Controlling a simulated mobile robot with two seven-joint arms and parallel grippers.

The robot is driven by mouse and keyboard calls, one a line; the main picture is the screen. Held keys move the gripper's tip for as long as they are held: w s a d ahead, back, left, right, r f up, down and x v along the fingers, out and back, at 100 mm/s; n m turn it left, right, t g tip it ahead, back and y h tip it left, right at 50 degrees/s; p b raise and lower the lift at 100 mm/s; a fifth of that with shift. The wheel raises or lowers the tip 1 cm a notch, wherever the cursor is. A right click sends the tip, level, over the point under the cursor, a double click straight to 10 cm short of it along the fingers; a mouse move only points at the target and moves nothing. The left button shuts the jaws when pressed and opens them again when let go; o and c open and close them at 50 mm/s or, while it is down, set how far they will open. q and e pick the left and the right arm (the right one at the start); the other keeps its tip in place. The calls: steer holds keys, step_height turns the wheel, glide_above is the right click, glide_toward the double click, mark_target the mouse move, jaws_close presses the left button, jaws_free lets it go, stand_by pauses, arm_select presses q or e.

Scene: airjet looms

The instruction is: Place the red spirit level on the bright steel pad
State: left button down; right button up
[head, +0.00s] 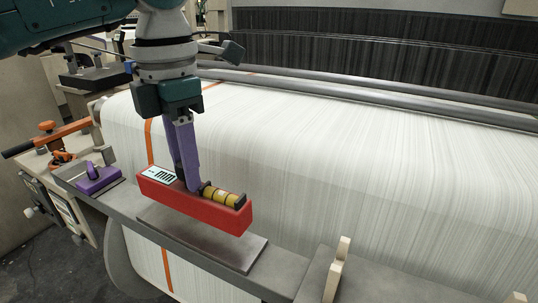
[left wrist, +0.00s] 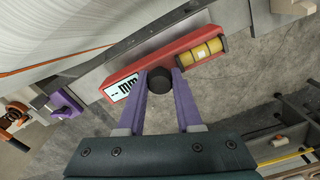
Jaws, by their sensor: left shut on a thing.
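The red spirit level (head: 180,200) has a yellow vial and a white label with black marks on top. My left gripper (head: 190,187) is shut on the middle of the level, and the level looks roughly horizontal. The bright steel pad (head: 228,252) is a flat plate on the grey rail, partly hidden under the level. The level is over the pad, apparently with a small gap; contact cannot be told. In the left wrist view the level (left wrist: 168,56) lies across the fingertips (left wrist: 160,76). My right gripper is not in view.
The grey rail (head: 300,268) runs along the front of the white warp sheet (head: 330,160). A purple block (head: 98,180) sits on the rail at left, near an orange-handled lever (head: 50,136). A cream bracket (head: 336,266) stands right of the pad.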

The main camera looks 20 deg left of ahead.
arm_select(q)
steer(key=shift+f, duration=2)
steer(key=c, duration=0.6)
jaws_free()
steer(key=shift+f, duration=0.1)
